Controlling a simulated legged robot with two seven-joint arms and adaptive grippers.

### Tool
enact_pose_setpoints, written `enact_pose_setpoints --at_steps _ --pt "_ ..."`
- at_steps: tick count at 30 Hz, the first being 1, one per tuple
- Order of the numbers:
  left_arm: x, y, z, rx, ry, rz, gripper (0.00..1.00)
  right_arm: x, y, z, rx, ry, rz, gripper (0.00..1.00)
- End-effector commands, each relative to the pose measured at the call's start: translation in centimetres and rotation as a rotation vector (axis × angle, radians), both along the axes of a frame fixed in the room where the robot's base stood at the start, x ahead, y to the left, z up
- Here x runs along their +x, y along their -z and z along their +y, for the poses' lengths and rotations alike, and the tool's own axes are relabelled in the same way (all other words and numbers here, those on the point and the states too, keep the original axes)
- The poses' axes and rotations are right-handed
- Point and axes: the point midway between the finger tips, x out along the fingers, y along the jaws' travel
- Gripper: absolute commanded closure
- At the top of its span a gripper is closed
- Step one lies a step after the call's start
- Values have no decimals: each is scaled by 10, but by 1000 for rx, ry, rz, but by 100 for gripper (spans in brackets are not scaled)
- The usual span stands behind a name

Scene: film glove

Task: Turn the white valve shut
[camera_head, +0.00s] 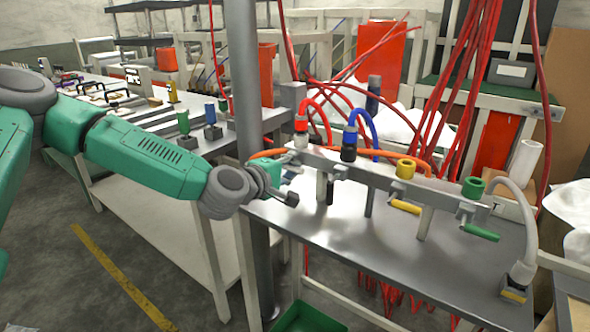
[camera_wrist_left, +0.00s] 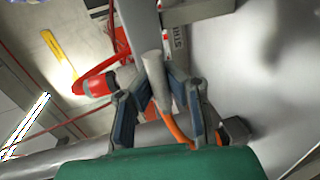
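The valve row is a grey manifold bar (camera_head: 375,182) above the metal table, with black, yellow (camera_head: 405,206) and green (camera_head: 480,232) handles below it. At its left end, a pale whitish handle (camera_wrist_left: 156,80) shows in the wrist view, and I take it for the white valve. In the head view my gripper mostly hides it. My left gripper (camera_head: 288,180) is at that end of the bar. In the wrist view its blue-grey fingers (camera_wrist_left: 160,98) are spread on both sides of the pale handle. I cannot tell if they touch it. My right gripper is not in view.
Red, blue, yellow and green fittings top the bar; red, blue and orange hoses run behind it. A white hose (camera_head: 522,225) curves down at the right. A grey pole (camera_head: 243,75) stands close behind my left wrist. The metal tabletop (camera_head: 340,232) in front is clear.

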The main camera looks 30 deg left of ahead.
Motion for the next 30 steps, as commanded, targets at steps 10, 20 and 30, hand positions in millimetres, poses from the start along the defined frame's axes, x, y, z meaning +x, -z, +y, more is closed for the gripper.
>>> enact_pose_setpoints --at_steps 10,20,30 --pt "0 3 2 0 -6 5 66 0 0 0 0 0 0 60" --pt "-9 -2 0 2 -4 3 66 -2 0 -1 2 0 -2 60" --pt "-78 -13 12 -9 -8 2 66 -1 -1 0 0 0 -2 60"
